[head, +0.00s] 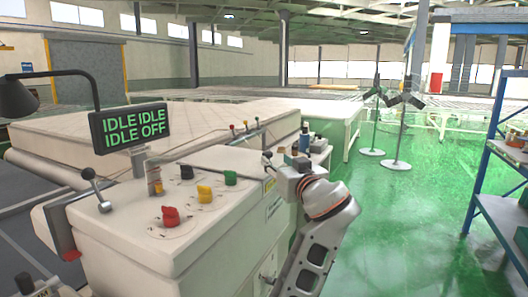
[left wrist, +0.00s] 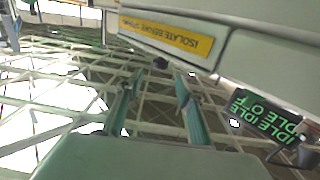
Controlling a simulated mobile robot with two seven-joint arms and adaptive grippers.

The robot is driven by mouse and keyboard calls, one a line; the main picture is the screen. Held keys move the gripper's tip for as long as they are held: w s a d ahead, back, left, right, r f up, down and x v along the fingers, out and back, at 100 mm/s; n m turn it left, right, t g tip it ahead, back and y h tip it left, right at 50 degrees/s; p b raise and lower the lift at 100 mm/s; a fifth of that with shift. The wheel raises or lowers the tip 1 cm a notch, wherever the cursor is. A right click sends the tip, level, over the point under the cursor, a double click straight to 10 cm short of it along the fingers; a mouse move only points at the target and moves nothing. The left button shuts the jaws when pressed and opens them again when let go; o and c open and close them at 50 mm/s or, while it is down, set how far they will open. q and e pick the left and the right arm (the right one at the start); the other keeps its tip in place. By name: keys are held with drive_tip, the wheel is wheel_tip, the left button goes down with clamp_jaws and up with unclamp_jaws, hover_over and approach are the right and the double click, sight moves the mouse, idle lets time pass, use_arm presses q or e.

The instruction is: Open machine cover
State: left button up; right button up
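The white machine (head: 125,240) stands at the left front, with red, yellow and green knobs on its top. I cannot tell which panel is its cover. In the left wrist view my left gripper (left wrist: 158,78) is open, with two teal fingers apart. A small dark knob (left wrist: 160,62) shows between and beyond the fingertips, below the yellow warning label (left wrist: 165,35). Contact is not visible. My right gripper is not identifiable.
A large mattress-like slab (head: 190,125) lies behind.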

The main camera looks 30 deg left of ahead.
sight(269, 154)
use_arm(q)
drive_tip(key=shift+x, duration=4.2)
clamp_jaws()
